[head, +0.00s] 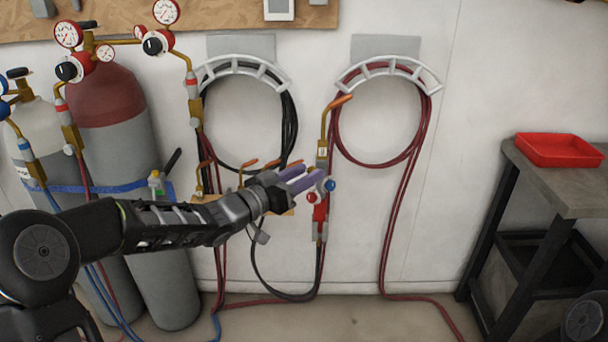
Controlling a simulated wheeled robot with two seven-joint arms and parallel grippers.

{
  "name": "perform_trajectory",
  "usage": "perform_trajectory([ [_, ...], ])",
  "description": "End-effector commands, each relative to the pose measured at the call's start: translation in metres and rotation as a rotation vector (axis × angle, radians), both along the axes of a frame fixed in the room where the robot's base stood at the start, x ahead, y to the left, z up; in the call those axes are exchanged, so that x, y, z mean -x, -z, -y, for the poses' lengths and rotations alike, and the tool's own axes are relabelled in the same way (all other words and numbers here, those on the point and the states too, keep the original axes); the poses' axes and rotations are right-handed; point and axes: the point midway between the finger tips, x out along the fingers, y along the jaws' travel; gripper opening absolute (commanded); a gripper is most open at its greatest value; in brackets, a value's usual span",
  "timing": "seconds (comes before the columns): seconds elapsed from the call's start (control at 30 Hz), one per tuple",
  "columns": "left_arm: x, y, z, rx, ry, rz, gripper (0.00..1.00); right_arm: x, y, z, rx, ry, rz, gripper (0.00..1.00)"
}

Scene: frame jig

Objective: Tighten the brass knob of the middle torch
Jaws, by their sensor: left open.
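Several torches hang in a row on the white wall, low between and below the hose hangers. The clearest torch (322,150) has a bent copper tip, a brass section, a red body, and a red and a blue knob (330,185). Smaller copper tips (248,166) show to its left, above and behind my left gripper. Which torch is the middle one is unclear, and no brass knob can be made out. My left gripper (302,180) is open, its purple fingers pointing right, overlapping the clear torch's knobs in the picture; contact cannot be told. My right gripper is not in view.
Gas cylinders (112,120) with gauges stand at the left, held by a blue strap. Black hose (289,115) and red hose (424,120) hang on wall hangers and trail to the floor. A workbench (545,180) with a red tray (558,163) stands right.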

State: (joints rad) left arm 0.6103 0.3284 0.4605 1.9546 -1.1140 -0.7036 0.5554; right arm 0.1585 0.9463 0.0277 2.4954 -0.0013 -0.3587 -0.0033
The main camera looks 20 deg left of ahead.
Motion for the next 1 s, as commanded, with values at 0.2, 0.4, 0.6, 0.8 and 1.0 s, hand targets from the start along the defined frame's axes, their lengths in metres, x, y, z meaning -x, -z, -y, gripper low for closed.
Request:
perform_trajectory([
  [0.2, 0.0003, 0.0001, -0.0001, 0.0, 0.0, 0.0, 0.26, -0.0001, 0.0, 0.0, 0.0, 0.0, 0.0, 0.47],
  [0.4, 0.0004, 0.0002, -0.0002, 0.0, 0.0, 0.0, 0.1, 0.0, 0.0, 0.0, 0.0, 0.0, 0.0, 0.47],
  [0.6, 0.0004, 0.0002, -0.0002, 0.0, 0.0, 0.0, 0.0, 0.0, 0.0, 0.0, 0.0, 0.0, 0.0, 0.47],
  [0.8, 0.0003, 0.0003, -0.0002, 0.0, 0.0, 0.0, 0.0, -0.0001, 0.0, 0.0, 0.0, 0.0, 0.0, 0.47],
  [1.0, 0.0003, 0.0009, -0.0002, -0.011, 0.0, 0.007, 0.0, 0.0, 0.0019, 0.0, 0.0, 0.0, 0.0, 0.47],
])
